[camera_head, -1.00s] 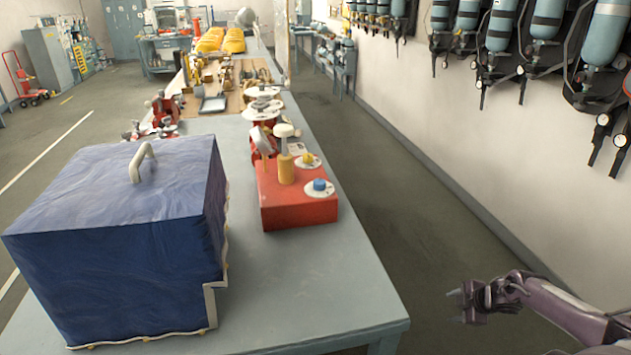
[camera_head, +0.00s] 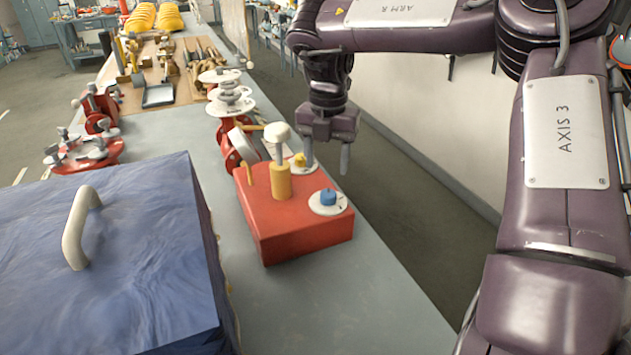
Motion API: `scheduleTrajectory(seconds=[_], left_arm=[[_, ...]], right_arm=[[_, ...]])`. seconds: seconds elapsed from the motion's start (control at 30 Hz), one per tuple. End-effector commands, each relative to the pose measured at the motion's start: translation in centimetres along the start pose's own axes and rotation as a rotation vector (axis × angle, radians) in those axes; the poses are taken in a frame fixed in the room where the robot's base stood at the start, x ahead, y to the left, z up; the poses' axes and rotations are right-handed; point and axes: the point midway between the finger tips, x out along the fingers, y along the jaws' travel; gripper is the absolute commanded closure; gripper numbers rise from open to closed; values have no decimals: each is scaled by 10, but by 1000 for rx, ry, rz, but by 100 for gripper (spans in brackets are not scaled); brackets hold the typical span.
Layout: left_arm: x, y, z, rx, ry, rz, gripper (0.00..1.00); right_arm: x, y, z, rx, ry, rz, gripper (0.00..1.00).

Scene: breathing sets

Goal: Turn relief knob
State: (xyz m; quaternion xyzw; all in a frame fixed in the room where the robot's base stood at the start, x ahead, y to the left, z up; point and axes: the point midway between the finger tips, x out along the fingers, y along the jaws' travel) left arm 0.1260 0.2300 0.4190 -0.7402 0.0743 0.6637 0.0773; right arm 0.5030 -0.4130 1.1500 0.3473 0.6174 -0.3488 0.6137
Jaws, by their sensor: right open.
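A red box (camera_head: 290,235) stands on the grey bench. Its top carries a blue knob (camera_head: 328,197) on a white dial, a small yellow knob (camera_head: 299,159) on another white dial, and a yellow post (camera_head: 281,181) with a white cap. I cannot read which knob is the relief knob. My right gripper (camera_head: 327,162) points down with its two fingers apart and nothing between them. It is at the box's far right side, beside the yellow knob in the picture and beyond the blue knob. I cannot tell whether a finger touches anything. My left gripper is out of view.
A blue covered box (camera_head: 110,260) with a pale handle fills the bench's near left. Red devices (camera_head: 85,152) and a stack of white discs (camera_head: 229,97) stand behind. A wooden tool board (camera_head: 175,80) lies farther back. The bench (camera_head: 340,300) is clear in front of the red box.

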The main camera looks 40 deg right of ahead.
Motion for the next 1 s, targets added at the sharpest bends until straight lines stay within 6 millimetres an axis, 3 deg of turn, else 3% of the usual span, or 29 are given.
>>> scheduleTrajectory(seconds=[0.3,0.5,0.7,0.9,1.0], left_arm=[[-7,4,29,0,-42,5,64],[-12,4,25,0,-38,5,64],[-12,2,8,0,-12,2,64],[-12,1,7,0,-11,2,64],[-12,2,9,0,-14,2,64]], right_arm=[[40,0,-2,-3,4,-6,46],[66,0,-1,-2,2,-4,46],[76,0,-1,-2,-1,-2,46],[76,0,-1,-2,-2,-2,46],[76,0,-1,-2,-2,-2,59]])
